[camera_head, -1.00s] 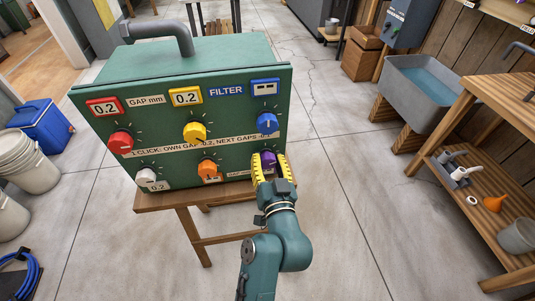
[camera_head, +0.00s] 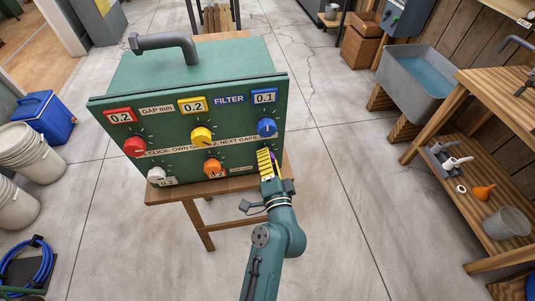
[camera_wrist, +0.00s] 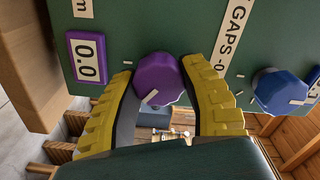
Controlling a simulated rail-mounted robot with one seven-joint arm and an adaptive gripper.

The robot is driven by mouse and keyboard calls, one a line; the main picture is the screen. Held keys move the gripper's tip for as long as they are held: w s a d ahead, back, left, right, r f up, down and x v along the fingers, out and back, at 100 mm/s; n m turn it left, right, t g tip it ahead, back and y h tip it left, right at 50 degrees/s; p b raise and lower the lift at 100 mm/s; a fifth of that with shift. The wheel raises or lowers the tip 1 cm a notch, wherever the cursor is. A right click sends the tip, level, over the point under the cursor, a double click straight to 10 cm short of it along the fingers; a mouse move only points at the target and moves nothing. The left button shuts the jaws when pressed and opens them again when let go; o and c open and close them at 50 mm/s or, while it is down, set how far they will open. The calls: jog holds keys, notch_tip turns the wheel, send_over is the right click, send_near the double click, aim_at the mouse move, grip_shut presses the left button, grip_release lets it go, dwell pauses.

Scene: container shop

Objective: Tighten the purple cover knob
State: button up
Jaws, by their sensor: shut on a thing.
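The purple knob (camera_wrist: 158,78) sits on the front of the green box (camera_head: 188,170), at the lower right. In the wrist view it is faceted, with a white pointer mark. My gripper (camera_head: 268,165) has its yellow ribbed fingers on both sides of the knob, and it is shut on it. In the head view the fingers hide most of the knob. A purple display (camera_wrist: 87,58) beside it reads 0.0 in the wrist view.
The blue knob (camera_head: 267,127) is just above the purple one, with its blue display (camera_head: 264,96) reading 0.1. Orange (camera_head: 213,167), yellow (camera_head: 201,136), red (camera_head: 135,146) and white knobs (camera_head: 156,174) share the panel. The box stands on a wooden table (camera_head: 205,189).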

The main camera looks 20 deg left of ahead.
jog(key=shift+m+p, duration=0.45)
jog(key=shift+m, duration=0.65)
jog(key=o, duration=1.2)
jog(key=v, duration=1.2)
